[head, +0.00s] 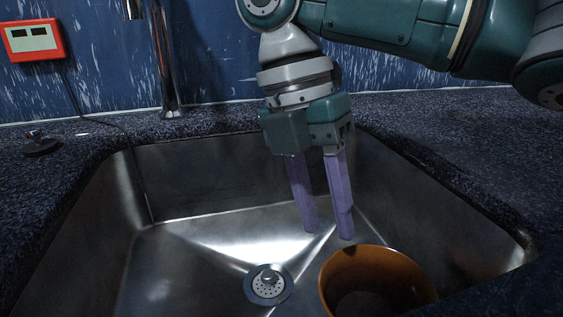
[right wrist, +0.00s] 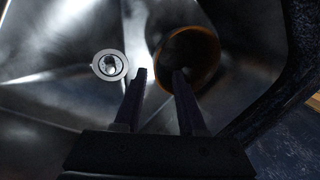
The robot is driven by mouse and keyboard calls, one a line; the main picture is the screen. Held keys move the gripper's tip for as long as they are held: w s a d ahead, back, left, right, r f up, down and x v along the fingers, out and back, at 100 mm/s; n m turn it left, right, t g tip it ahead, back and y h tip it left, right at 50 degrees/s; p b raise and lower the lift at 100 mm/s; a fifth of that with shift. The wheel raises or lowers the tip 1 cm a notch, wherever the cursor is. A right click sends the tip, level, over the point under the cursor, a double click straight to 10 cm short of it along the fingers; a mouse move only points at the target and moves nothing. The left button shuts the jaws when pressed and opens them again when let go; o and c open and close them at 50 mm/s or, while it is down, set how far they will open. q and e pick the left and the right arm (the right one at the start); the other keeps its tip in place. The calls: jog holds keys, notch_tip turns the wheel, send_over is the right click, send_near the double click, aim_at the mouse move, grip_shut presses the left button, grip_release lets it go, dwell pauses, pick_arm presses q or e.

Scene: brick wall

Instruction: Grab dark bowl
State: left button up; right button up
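A dark brown-orange bowl (head: 385,282) stands upright in the sink near the lower edge of the head view. It also shows in the right wrist view (right wrist: 207,48), its dark inside facing the camera. My right gripper (head: 326,233) points down into the sink, just behind and left of the bowl in the head view. Its two purple fingers are apart with nothing between them. In the right wrist view its fingertips (right wrist: 160,74) show, and the right finger overlaps the bowl's rim in the picture. I cannot tell whether it touches. My left gripper is not in view.
The steel sink (head: 180,270) has sloping walls and a drain (head: 268,284) left of the bowl. A faucet (head: 163,70) rises behind it. A dark stone counter (head: 440,125) surrounds the sink. A red device (head: 33,40) hangs on the wall with a cable.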

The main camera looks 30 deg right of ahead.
aim_at(331, 262)
jog(key=b+x, duration=0.1)
jog(key=x, duration=0.3)
jog(key=shift+s+a+f, duration=0.1)
jog(key=shift+s+f, duration=0.05)
jog(key=shift+f, duration=0.15)
jog(key=b+x, duration=0.2)
jog(key=x, duration=0.3)
jog(key=shift+a, duration=0.1)
grip_shut()
dwell(0.9)
